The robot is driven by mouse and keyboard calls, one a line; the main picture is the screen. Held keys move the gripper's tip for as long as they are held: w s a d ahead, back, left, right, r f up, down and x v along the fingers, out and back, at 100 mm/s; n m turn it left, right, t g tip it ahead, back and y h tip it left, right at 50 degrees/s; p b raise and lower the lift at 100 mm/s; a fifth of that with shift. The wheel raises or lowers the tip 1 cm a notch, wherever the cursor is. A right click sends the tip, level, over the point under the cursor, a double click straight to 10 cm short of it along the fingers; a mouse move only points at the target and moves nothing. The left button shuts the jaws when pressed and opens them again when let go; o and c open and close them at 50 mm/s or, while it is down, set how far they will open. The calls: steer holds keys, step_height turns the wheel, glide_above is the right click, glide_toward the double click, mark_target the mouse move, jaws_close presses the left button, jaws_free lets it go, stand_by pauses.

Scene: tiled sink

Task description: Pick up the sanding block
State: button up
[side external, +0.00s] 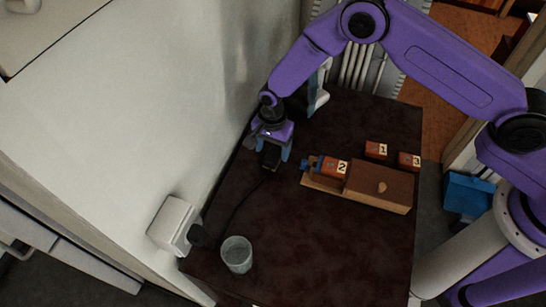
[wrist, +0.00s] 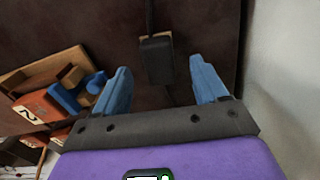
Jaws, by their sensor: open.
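A small dark block with a tan edge (wrist: 156,60), which looks like the sanding block, lies on the dark tabletop. In the side external view it shows just below my gripper (side external: 271,158). My gripper (side external: 274,146) is open above it, pointing down. In the wrist view its two blue fingers (wrist: 160,66) stand to the left and right of the block, with a gap on both sides. Neither finger visibly touches it. The height of the fingertips over the table is hard to tell.
A wooden holder (side external: 380,187) with an orange block marked 2 (side external: 333,167) and blue pieces stands right of my gripper. Blocks marked 1 (side external: 376,150) and 3 (side external: 409,161) lie behind it. A black cable (side external: 237,207) runs to the block; a glass (side external: 237,254) stands in front.

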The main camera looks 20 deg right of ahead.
mark_target(273, 155)
steer(key=shift+d+f, duration=0.1)
steer(key=shift+f, duration=1.6)
steer(key=c, duration=1.1)
steer(key=shift+r, duration=0.1)
steer(key=shift+r, duration=0.5)
step_height(273, 155, up, 2)
steer(key=shift+r, duration=0.1)
steer(key=s+d+r, duration=0.2)
steer(key=s+r, duration=0.1)
steer(key=s, duration=0.1)
steer(key=s+d+r, duration=0.3)
steer(key=s, duration=0.1)
steer(key=s+d+r, duration=0.2)
steer(key=s+r, duration=0.1)
steer(key=shift+s+d+r, duration=0.3)
steer(key=shift+s, duration=0.1)
